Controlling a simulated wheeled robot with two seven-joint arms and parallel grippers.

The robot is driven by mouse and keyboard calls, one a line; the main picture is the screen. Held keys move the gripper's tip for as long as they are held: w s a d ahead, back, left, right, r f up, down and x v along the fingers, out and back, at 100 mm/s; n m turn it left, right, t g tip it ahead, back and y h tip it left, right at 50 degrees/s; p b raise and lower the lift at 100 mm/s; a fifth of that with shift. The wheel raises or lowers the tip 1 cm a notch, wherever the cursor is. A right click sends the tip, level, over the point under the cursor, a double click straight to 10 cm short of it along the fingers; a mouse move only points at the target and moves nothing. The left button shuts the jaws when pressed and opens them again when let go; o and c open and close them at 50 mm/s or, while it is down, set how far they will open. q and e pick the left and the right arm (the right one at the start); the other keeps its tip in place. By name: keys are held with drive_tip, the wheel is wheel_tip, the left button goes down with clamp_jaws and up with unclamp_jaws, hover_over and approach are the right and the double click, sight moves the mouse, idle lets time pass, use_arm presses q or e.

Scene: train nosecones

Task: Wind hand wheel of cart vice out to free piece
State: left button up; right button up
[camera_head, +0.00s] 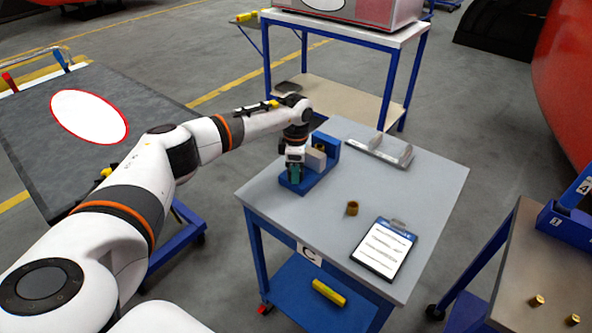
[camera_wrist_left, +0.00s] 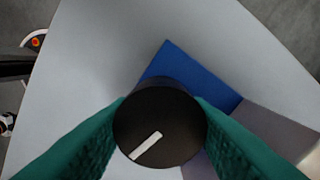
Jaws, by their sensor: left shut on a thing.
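The blue cart vice (camera_head: 325,148) stands on the grey top of the cart marked C (camera_head: 262,196). Its grey jaw (camera_head: 315,159) shows beside my gripper, and a small brass-coloured piece (camera_head: 320,147) shows between the jaw and the blue block. My left gripper (camera_head: 294,174) is at the near left end of the vice. In the left wrist view its teal fingers are shut on the black hand wheel (camera_wrist_left: 160,125), one on each side. A white mark (camera_wrist_left: 146,146) on the wheel points to the lower left. My right gripper is not in view.
A brass ring (camera_head: 352,208) and a clipboard (camera_head: 384,247) lie on the cart top, with a grey holder (camera_head: 380,150) at its back. A dark table (camera_head: 90,150) stands left and a brown-topped table (camera_head: 550,275) right. The cart's front left top is clear.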

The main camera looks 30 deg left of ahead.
use_arm(q)
drive_tip(key=n, duration=0.4)
drive_tip(key=shift+w+a+r+n, duration=0.1)
drive_tip(key=shift+n, duration=0.2)
drive_tip(key=n, duration=0.4)
drive_tip(key=shift+n+p, duration=0.3)
drive_tip(key=n+p, duration=0.1)
drive_tip(key=n, duration=0.3)
drive_tip(key=shift+n, duration=0.3)
drive_tip(key=shift+a+n+p, duration=0.1)
drive_tip(key=shift+n+p, duration=0.35)
drive_tip(key=shift+n, duration=1.65)
drive_tip(key=o, duration=1)
